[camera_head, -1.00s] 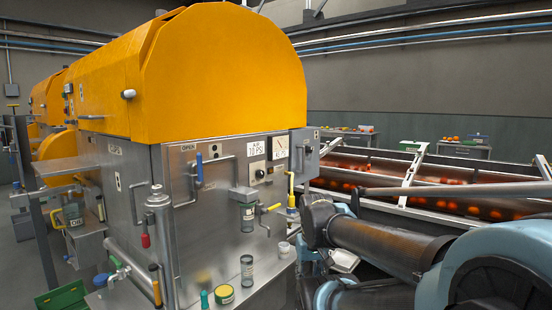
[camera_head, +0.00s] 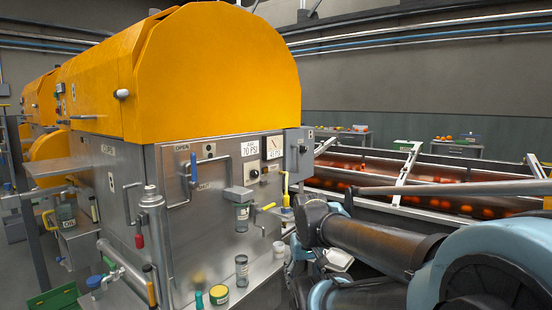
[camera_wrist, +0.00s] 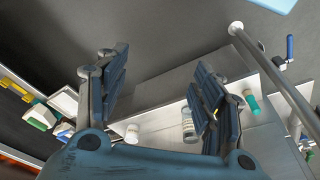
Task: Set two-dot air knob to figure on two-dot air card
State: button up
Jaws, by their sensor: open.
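The air card (camera_head: 251,148) is a small white card on the steel front of the orange-topped machine; it seems to read about 70 PSI, but the print is small. Below it is a dark round knob (camera_head: 254,172) on a pale plate. I cannot make out the dots on either or where the knob points. A white gauge (camera_head: 274,147) sits to the right of the card. My gripper (camera_wrist: 158,90) is open and empty in the wrist view, its fingers wide apart. It is away from the knob, which does not show in the wrist view. In the head view my arm is at the lower right.
A grey box (camera_head: 235,194) and a yellow-handled valve (camera_head: 267,207) jut out below the knob. A clear jar (camera_head: 242,270) and a green-yellow tin (camera_head: 219,294) stand on the ledge. A steel pipe (camera_wrist: 270,75) crosses the wrist view's right side. Fruit rollers (camera_head: 430,190) lie behind my arm.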

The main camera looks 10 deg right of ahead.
jog(key=shift+s+r, duration=0.15)
jog(key=shift+s, duration=0.1)
jog(key=shift+c, duration=1)
notch_tip(320, 180, up, 25)
jog(key=n+t+y, duration=0.3)
jog(key=t+y, duration=0.2)
jog(key=y, duration=0.8)
send_over(258, 174)
jog(key=s+d, duration=0.4)
jog(key=d, duration=0.4)
jog(key=s+d, duration=0.5)
jog(key=d, duration=0.2)
jog(key=x, duration=1.7)
jog(key=shift+w+d, duration=0.1)
jog(key=shift+w, duration=0.1)
jog(key=c, duration=1.1)
